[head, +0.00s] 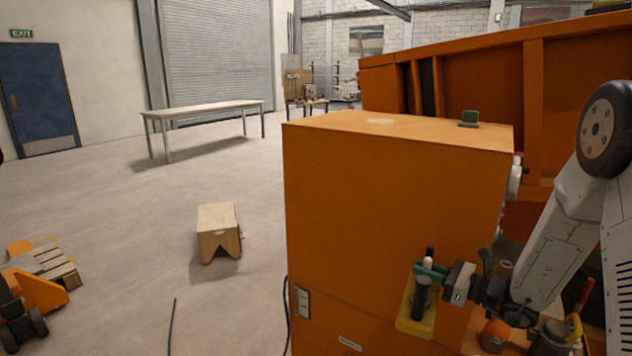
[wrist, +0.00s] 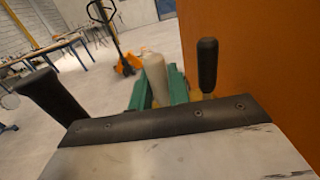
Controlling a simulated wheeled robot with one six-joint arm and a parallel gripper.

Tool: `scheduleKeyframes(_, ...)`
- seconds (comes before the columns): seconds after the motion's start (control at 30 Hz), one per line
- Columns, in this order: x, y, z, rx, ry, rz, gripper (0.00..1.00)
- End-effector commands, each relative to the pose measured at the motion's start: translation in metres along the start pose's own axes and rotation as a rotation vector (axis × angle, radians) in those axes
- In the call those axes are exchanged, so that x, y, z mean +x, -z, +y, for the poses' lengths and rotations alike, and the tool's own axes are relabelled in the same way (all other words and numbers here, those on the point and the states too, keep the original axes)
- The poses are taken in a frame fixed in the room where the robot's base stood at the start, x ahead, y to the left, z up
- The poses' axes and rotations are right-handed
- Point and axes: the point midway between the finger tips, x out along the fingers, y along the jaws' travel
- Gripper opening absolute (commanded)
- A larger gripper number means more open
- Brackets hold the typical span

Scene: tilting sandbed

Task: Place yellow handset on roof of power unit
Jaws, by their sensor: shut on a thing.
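The yellow handset (head: 415,324) is a yellow plate with upright dark and pale stalks, held in front of the power unit's near face, below roof level. My gripper (head: 430,270) has green fingers shut on its pale stalk. In the wrist view the pale stalk (wrist: 155,75) stands between the green fingers, with a black-topped stalk (wrist: 207,65) to the right. Most of the yellow plate is hidden there. The power unit (head: 385,220) is a tall orange box. Its flat roof (head: 400,128) carries a small green item (head: 469,118) near the back right.
A larger orange structure (head: 480,80) rises behind the roof. The power unit's orange side (wrist: 255,60) is close on the right in the wrist view. A wooden block (head: 218,230), a pallet truck (head: 35,295) and a long table (head: 205,108) stand left. Most of the roof is clear.

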Motion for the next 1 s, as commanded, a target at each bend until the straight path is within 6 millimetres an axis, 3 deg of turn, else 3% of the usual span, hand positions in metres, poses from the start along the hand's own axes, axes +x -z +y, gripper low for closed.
scheduleKeyframes(0.03,0.001,0.022,-0.001,0.008,-0.006,0.001,0.0)
scheduleKeyframes(0.2,0.004,0.075,-0.003,0.004,-0.02,0.0,0.0)
scheduleKeyframes(0.4,0.006,0.109,-0.004,0.0,-0.03,-0.001,0.0)
scheduleKeyframes(0.57,0.01,0.116,-0.004,0.003,0.014,-0.009,0.0)
scheduleKeyframes(1.0,0.008,0.116,-0.004,0.002,0.395,-0.005,0.0)
